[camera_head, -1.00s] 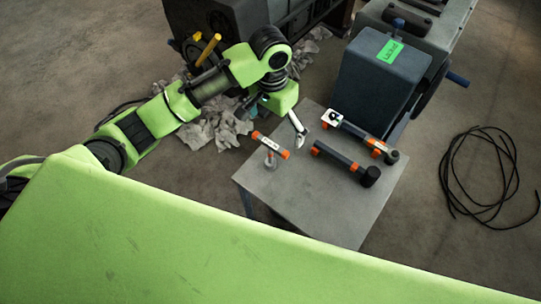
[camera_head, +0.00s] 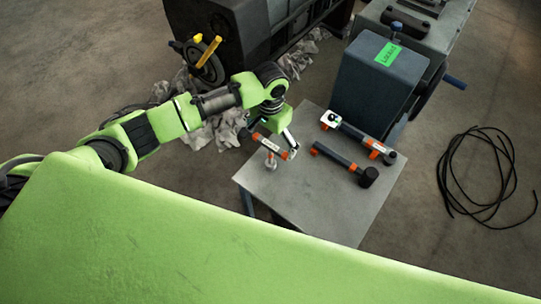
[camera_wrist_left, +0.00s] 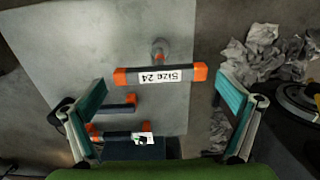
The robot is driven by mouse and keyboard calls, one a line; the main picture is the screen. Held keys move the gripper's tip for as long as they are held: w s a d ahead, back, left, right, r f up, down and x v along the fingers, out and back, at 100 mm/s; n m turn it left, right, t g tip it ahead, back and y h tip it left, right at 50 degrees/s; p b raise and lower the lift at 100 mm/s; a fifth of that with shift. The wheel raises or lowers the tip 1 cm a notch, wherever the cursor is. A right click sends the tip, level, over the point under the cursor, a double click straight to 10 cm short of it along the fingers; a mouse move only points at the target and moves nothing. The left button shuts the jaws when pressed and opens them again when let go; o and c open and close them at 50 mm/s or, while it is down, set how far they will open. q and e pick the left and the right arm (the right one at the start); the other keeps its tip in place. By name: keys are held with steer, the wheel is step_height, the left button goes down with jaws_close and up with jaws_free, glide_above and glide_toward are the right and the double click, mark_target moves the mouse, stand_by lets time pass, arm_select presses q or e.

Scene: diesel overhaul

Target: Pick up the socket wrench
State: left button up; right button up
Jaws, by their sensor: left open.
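The socket wrench (camera_head: 269,145) is a T-shaped tool with a dark handle, orange ends and a metal socket. It lies at the left part of the grey table (camera_head: 300,205). In the left wrist view the wrench (camera_wrist_left: 160,75) shows a white "SIZE 24" label, with its metal socket pointing up in the picture. My left gripper (camera_head: 281,148) is open beside and partly over the wrench. In the left wrist view the gripper (camera_wrist_left: 162,82) has its two fingers spread wide, one on each side of the handle, with nothing held. My right gripper is not in view.
Two other orange-and-dark tools, a black-headed one (camera_head: 345,163) and a white-labelled one (camera_head: 358,137), lie to the right on the table. A dark box with a green label (camera_head: 378,85) stands behind. Crumpled rags (camera_head: 215,132) lie on the floor; a black cable (camera_head: 478,175) lies at right.

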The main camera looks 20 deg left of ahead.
arm_select(q)
steer(key=shift+f, duration=1.3)
steer(key=c, duration=1.4)
steer(key=shift+r, duration=0.1)
steer(key=shift+w+r, duration=0.1)
steer(key=shift+r, duration=0.4)
steer(key=shift+w+d+r+b, duration=0.9)
steer(key=shift+w+d+r, duration=0.45)
steer(key=shift+d+r, duration=0.6)
steer(key=shift+w+d+r+b, duration=0.95)
steer(key=shift+w+d+r, duration=0.4)
steer(key=shift+d+r, duration=0.6)
steer(key=shift+w+d+r+b, duration=0.9)
steer(key=shift+w+d+r, duration=0.45)
steer(key=shift+d+r, duration=0.6)
steer(key=shift+a+r, duration=0.15)
steer(key=shift+a, duration=0.05)
